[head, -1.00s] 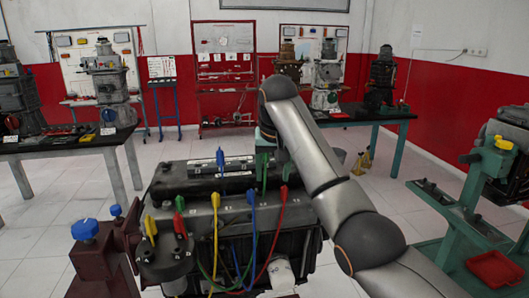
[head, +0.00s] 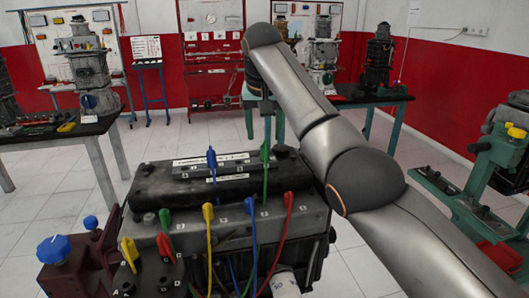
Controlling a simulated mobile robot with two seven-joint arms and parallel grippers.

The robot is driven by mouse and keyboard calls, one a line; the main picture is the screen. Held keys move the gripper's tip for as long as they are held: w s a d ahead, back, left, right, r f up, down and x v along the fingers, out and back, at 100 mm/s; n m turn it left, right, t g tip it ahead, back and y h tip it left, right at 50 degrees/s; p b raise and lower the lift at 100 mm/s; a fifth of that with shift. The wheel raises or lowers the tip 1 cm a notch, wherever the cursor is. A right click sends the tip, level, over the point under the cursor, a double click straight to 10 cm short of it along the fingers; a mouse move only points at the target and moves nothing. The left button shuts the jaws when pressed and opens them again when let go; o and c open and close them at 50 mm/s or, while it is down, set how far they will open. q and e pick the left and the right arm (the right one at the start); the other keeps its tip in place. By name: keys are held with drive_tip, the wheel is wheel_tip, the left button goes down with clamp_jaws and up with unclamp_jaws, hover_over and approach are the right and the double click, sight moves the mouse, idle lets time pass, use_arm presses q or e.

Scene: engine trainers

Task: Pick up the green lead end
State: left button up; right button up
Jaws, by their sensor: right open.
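A green lead end (head: 265,152) stands upright near the back right of the engine top, with its green lead running down below it. My right gripper (head: 267,112) is above this lead end, small and dark, partly hidden by my own arm. It is open and seems to hold nothing; its fingertips look a little above the lead end, though the exact gap is hard to tell. Another green plug (head: 165,219) stands at the left of the engine. My left gripper is not in view.
Other upright lead ends are close by: blue (head: 211,160), yellow (head: 208,213), a second blue (head: 250,207) and red (head: 288,202). A red plug (head: 165,246) and a yellow one (head: 129,251) are at the left. A blue-knobbed red stand (head: 55,262) is at lower left. Benches stand behind.

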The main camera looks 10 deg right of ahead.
sight(265, 144)
drive_tip(key=p+x, duration=0.1)
drive_tip(key=x, duration=0.4)
drive_tip(key=shift+w+f, duration=0.2)
drive_tip(key=shift+f, duration=0.1)
clamp_jaws()
idle(1.2)
